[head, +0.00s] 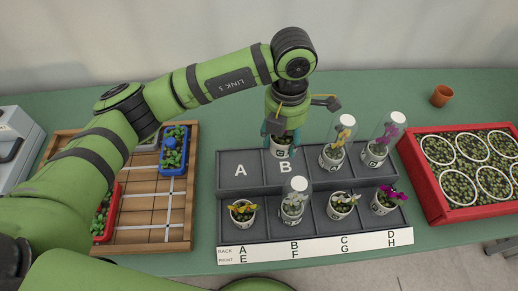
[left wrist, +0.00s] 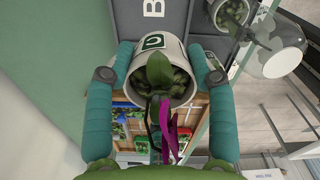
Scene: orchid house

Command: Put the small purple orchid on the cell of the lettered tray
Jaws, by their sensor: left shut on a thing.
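My left gripper (head: 282,138) is shut on a white pot (head: 281,150) at the back of the lettered tray (head: 264,204). In the left wrist view the gripper's fingers (left wrist: 163,70) clasp the pot's sides. That pot carries the small purple orchid (left wrist: 168,130), with green leaves and a purple bloom; the gripper hides the bloom in the head view. The pot is over or near the back edge of cell B; I cannot tell whether it touches the tray. Cell A (head: 238,184) is bare. My right gripper is not in view.
Domed orchids (head: 338,152) stand in the back right cells, and a domed white one (head: 294,205) in the front row. Open pots, yellow (head: 242,212), pale (head: 342,205) and purple (head: 385,202), fill other front cells. A red crate (head: 438,213) lies right, a wooden board (head: 140,236) left.

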